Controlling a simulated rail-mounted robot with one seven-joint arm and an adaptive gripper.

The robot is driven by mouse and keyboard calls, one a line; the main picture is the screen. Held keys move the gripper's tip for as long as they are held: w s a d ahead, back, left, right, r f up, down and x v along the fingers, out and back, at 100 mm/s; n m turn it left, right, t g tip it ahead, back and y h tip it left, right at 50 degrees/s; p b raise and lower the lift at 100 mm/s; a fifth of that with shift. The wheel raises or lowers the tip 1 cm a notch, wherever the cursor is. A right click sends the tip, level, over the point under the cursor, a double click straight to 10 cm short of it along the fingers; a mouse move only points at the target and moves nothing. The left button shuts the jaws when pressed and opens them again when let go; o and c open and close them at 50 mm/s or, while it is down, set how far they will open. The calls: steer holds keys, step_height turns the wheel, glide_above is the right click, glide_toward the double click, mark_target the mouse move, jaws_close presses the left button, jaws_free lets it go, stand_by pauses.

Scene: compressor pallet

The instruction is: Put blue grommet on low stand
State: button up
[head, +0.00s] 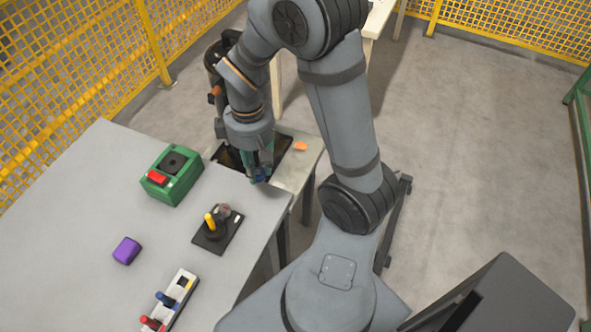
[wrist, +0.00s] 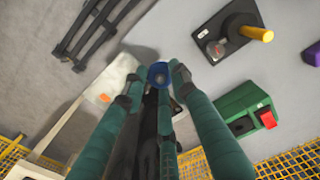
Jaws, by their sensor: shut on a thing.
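My gripper (head: 258,172) has green fingers and points down near the grey table's corner. It is shut on the blue grommet (wrist: 158,74), a small round ring with a dark hole, held between the fingertips. In the head view the grommet (head: 261,178) is partly hidden by the fingers. A low pale stand (head: 311,160), which I take for the low stand, is beside the table, partly behind my gripper. It bears a dark area and a small orange piece (head: 300,146). The stand (wrist: 118,68) also shows left of the fingers in the wrist view.
The grey table (head: 100,190) bears a green box with a red button (head: 172,175), a black joystick base with yellow handle (head: 215,232), a purple block (head: 126,250) and a switch panel (head: 172,300). Yellow mesh fencing (head: 130,60) stands behind.

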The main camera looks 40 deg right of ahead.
steer(key=s+d+f+n+b, duration=0.1)
steer(key=d+f+n+b, duration=0.4)
steer(key=d, duration=0.6)
steer(key=s+d+f+n+b, duration=0.15)
steer(key=d+f+n, duration=0.25)
steer(key=d+f, duration=0.5)
glide_above(297, 168)
step_height(297, 168, down, 5)
steer(key=shift+f, duration=0.15)
steer(key=shift+f+p, duration=0.3)
steer(key=shift+f, duration=1.7)
steer(key=shift+f, duration=0.25)
steer(key=o, duration=1.1)
steer(key=shift+r, duration=0.1)
steer(key=shift+c, duration=0.2)
